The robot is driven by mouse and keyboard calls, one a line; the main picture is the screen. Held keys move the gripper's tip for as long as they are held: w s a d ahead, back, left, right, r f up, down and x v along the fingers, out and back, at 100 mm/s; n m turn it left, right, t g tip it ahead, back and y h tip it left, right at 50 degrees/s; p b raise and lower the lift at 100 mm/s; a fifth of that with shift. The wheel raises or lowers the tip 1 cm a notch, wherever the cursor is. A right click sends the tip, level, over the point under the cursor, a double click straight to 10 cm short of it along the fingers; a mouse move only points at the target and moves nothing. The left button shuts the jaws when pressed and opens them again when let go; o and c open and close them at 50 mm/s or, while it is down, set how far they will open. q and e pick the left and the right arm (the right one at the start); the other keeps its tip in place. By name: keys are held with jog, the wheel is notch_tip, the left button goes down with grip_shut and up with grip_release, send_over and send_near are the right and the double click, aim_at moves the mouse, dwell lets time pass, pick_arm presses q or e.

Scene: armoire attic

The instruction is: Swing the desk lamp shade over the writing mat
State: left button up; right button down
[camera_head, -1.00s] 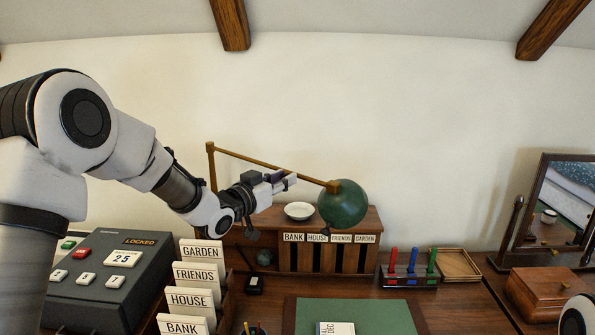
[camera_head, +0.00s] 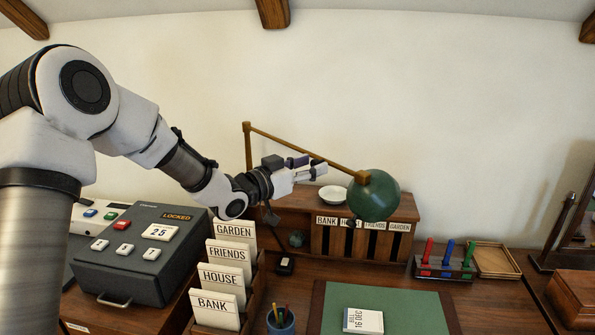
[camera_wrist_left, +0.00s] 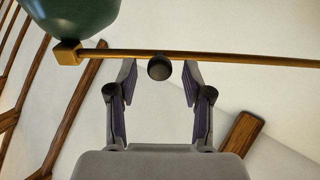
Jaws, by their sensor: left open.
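The desk lamp has a dark green round shade (camera_head: 378,196) on a thin brass arm (camera_head: 290,145), which runs from an upright post at the left. The shade hangs in front of the pigeonhole rack, back and left of the green writing mat (camera_head: 405,312). My left gripper (camera_head: 322,168) is open and empty close to the lamp arm, left of the shade. In the left wrist view, a dark round knob (camera_wrist_left: 159,68) on the lamp arm shows between the open fingertips (camera_wrist_left: 160,75); contact cannot be told. The right gripper is not in view.
A pigeonhole rack (camera_head: 318,240) with a white bowl (camera_head: 333,192) stands behind. Labelled card holders (camera_head: 228,255) and a grey locked box (camera_head: 130,262) stand left, below my arm. A pen cup (camera_head: 281,322), colored pegs (camera_head: 447,262) and an empty tray (camera_head: 496,261) surround the mat.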

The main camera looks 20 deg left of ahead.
pick_arm(q)
jog(key=v, duration=1.1)
jog(key=shift+f, duration=0.15)
